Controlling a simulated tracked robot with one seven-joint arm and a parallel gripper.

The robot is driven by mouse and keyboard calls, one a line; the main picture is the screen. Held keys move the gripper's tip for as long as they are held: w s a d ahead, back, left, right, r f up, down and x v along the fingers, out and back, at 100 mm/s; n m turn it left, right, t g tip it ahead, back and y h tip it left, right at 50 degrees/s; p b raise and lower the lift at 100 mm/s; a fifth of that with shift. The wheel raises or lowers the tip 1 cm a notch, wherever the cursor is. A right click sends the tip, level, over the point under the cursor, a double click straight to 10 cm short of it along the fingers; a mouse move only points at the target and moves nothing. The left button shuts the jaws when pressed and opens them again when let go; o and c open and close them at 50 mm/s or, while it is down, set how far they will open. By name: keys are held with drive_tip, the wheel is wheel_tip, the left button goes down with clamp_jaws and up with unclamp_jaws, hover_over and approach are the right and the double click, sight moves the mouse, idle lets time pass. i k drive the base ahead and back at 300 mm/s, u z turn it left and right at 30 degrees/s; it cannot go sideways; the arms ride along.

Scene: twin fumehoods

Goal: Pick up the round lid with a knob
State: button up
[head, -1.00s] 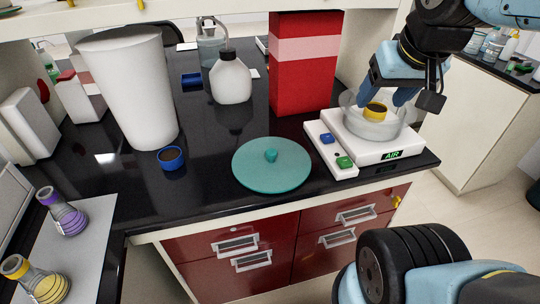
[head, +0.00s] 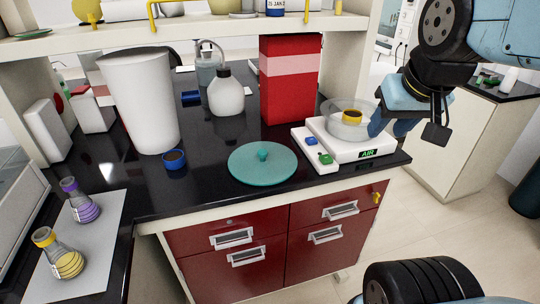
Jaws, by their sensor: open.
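The round lid (head: 250,166) is a flat teal disc with a small knob (head: 263,153) at its centre. It lies on the black bench top near the front edge, in the middle of the head view. My gripper (head: 374,130) is at the right, beside the clear glass dish (head: 336,131) on the white hotplate (head: 367,154). The gripper is open and apart from the lid, well to the right of it. Its fingertips are partly hidden by the gripper body, and I see nothing held.
A yellow-topped item (head: 352,117) sits in the dish. A red box (head: 290,85) stands behind the lid, with a white bottle (head: 226,96) nearby. A small blue cup (head: 175,160) and tall white bin (head: 145,105) are left. Flasks (head: 82,205) stand on a grey mat.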

sight(258, 163)
drive_tip(key=z, duration=1.4)
drive_tip(key=k, duration=2.15)
drive_tip(key=u, duration=0.8)
drive_tip(key=i, duration=1)
drive_tip(key=z, duration=0.05)
